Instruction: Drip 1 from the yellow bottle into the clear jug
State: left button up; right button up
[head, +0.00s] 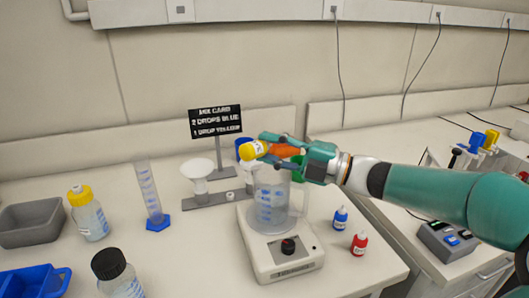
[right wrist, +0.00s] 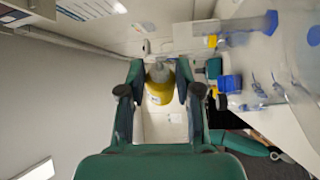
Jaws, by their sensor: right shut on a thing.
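My right gripper (head: 264,148) is shut on the yellow bottle (head: 251,151), a small bottle with a white label. It holds the bottle tipped onto its side above the clear jug (head: 270,208), apart from it. The right wrist view shows the bottle (right wrist: 159,92) between the fingers (right wrist: 158,84), with a grey end pointing away from the palm. The clear jug has blue markings and stands upright on a white device with a black knob (head: 283,262). No falling drop can be made out. My left gripper is not in view.
A mix card sign (head: 215,122) stands behind. A white funnel on a stand (head: 197,171), a measuring cylinder (head: 149,190) and a yellow-capped bottle (head: 89,220) are left of the jug. Small blue (head: 340,219) and red (head: 359,244) bottles stand right of it.

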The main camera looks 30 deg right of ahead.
jog(key=shift+d+r+m, duration=0.1)
jog(key=shift+d+m, duration=0.05)
jog(key=shift+m, duration=0.45)
jog(key=m, duration=0.1)
jog(key=m+t+b, duration=0.1)
jog(key=m+t, duration=0.1)
jog(key=shift+d+r+m+b, duration=0.1)
jog(key=shift+r+m+b, duration=0.15)
jog(key=shift+m+b, duration=0.1)
dwell(0.9)
